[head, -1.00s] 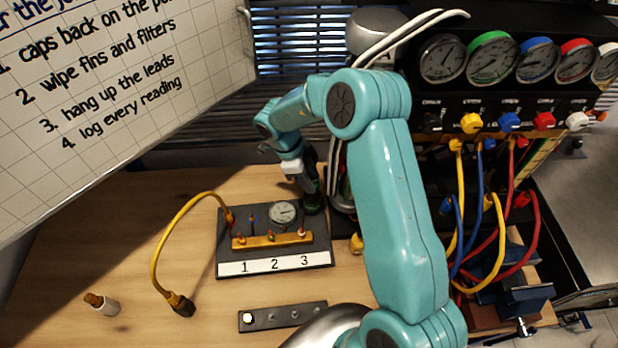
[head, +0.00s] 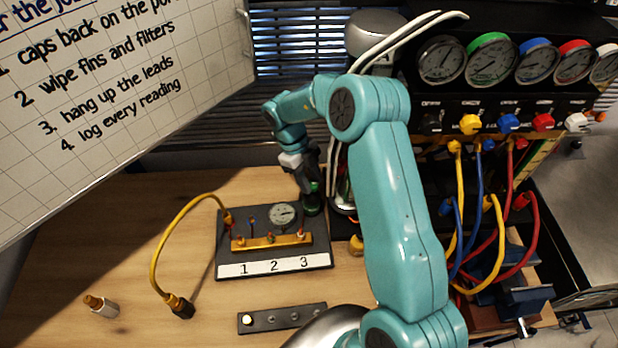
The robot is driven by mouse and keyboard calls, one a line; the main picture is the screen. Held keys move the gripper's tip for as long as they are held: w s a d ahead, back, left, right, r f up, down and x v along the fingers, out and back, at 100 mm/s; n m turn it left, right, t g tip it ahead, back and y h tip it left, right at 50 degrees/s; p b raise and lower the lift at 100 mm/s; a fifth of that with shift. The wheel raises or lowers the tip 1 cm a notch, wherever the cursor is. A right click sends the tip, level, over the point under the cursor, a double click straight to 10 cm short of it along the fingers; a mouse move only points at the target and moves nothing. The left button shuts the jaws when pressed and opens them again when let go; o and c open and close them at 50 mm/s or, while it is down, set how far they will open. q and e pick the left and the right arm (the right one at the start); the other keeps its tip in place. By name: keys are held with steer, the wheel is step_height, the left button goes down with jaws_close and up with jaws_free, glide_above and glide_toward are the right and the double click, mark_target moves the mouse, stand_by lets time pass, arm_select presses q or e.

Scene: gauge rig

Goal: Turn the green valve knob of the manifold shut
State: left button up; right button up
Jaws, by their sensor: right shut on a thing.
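The manifold (head: 225,257) is a dark plate with a brass bar (head: 262,243), a small round gauge (head: 283,214) and a white strip marked 1, 2, 3. It lies on the wooden bench, left of my right arm. My right gripper (head: 312,202) points down at the manifold's back right corner. It is shut on the green valve knob (head: 316,188), of which only a little green shows between and beside the dark fingers. The knob's turn position is hidden. My left gripper is not in view.
A yellow hose (head: 165,240) arches from the manifold to the bench. A small capped fitting (head: 100,306) lies at left; a dark strip (head: 283,318) lies in front. The gauge panel (head: 470,90) with coloured knobs and hoses stands at right. A whiteboard (head: 110,90) overhangs the left.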

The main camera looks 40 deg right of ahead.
steer(key=shift+s, duration=0.15)
steer(key=o, duration=0.9)
steer(key=shift+o, duration=0.7)
steer(key=shift+w+r, duration=0.3)
steer(key=shift+r, duration=0.05)
steer(key=b+v, duration=0.1)
steer(key=v, duration=1.4)
steer(key=shift+r, duration=0.25)
steer(key=shift+s, duration=0.1)
